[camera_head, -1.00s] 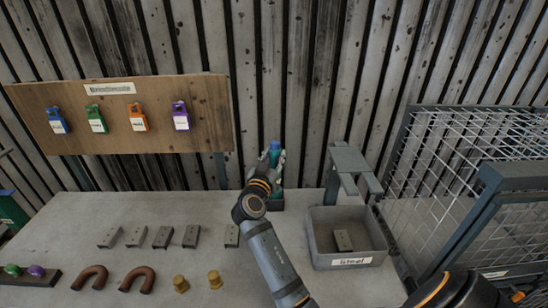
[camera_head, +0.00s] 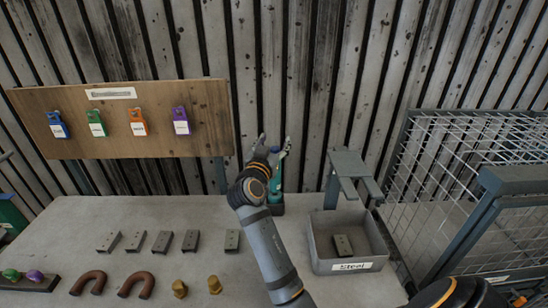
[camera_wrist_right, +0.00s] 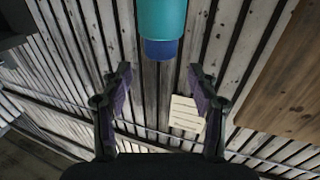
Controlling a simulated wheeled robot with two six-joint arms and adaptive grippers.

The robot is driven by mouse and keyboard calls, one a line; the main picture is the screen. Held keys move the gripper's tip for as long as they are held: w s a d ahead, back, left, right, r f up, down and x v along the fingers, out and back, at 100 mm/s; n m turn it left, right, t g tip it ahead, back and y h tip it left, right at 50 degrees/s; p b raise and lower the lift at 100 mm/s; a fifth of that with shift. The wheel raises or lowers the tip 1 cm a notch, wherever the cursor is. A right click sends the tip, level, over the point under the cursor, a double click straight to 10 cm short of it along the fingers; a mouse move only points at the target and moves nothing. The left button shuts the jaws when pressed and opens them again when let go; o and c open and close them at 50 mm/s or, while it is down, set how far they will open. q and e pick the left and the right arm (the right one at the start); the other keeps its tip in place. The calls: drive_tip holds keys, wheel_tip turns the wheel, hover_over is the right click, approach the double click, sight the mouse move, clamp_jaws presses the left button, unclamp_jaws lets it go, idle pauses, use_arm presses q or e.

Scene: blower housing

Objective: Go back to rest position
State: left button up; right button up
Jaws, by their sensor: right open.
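My right gripper (camera_head: 275,143) is open, with nothing between its fingers, above the back of the table. In the right wrist view its two fingers (camera_wrist_right: 159,76) stand apart. A teal cylinder-shaped thing with a blue end (camera_wrist_right: 163,22) shows beyond the fingertips there. In the head view the teal thing (camera_head: 277,178) stands upright on a dark base at the table's back edge, partly hidden by my right wrist. I cannot tell whether a finger touches it. My left gripper is not in view.
A grey bin (camera_head: 320,255) labelled "Steel" holds one metal part (camera_head: 342,245). A grey stand (camera_head: 350,170) is behind it, and a wire cage (camera_head: 455,160) is right. Metal blocks, brown U-shaped pieces and brass pieces lie left. A wooden board (camera_head: 70,135) carries coloured tags.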

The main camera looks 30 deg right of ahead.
wheel_tip(320, 180, up, 3)
drive_tip(key=shift+r, duration=0.2)
